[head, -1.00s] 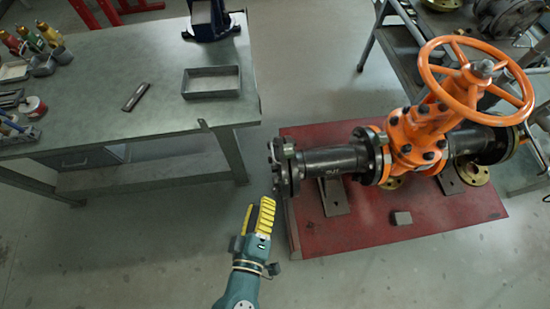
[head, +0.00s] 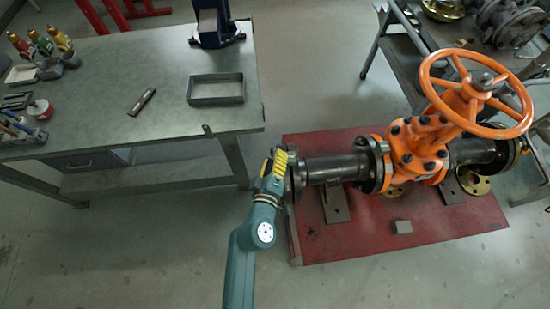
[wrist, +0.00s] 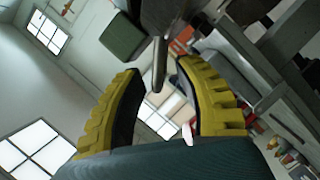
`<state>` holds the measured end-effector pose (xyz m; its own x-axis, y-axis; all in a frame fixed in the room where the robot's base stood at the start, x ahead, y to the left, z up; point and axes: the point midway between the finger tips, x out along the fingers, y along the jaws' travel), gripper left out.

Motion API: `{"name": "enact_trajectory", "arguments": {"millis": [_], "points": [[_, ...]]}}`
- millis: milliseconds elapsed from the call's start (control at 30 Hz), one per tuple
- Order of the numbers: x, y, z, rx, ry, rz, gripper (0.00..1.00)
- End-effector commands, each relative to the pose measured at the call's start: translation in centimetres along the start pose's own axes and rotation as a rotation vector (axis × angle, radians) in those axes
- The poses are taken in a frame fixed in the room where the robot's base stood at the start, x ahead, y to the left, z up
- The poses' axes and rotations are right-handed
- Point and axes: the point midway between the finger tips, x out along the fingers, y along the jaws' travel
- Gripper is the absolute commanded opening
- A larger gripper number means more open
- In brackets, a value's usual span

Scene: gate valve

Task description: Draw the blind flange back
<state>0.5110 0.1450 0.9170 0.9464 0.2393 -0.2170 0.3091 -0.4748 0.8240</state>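The orange gate valve (head: 420,145) has a dark pipe (head: 335,168) running left from it. The dark blind flange (head: 293,178) is at the pipe's left end, partly hidden by my gripper in the head view. My gripper (head: 278,162) has yellow fingers and is right at the flange's left side. In the wrist view the two fingers (wrist: 158,72) stand apart, with a grey rod-like piece (wrist: 159,62) reaching between their tips. The rod looks clear of both fingers; contact cannot be told for sure. A dark green block (wrist: 122,38) shows beside it.
Floor in front is clear.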

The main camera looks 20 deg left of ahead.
Motion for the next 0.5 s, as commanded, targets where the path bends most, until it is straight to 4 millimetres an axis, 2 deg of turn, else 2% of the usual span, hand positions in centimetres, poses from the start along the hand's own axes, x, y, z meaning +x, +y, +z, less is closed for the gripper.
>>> {"name": "enact_trajectory", "arguments": {"millis": [167, 300, 367, 500], "points": [[-0.03, 0.02, 0.0, 0.0, 0.0, 0.0, 0.36], [-0.04, 0.03, 0.0, 0.0, 0.0, 0.0, 0.1], [-0.05, 0.03, -0.01, 0.0, 0.0, 0.001, 0.0], [-0.05, 0.03, 0.01, 0.0, 0.0, 0.0, 0.0]]}}
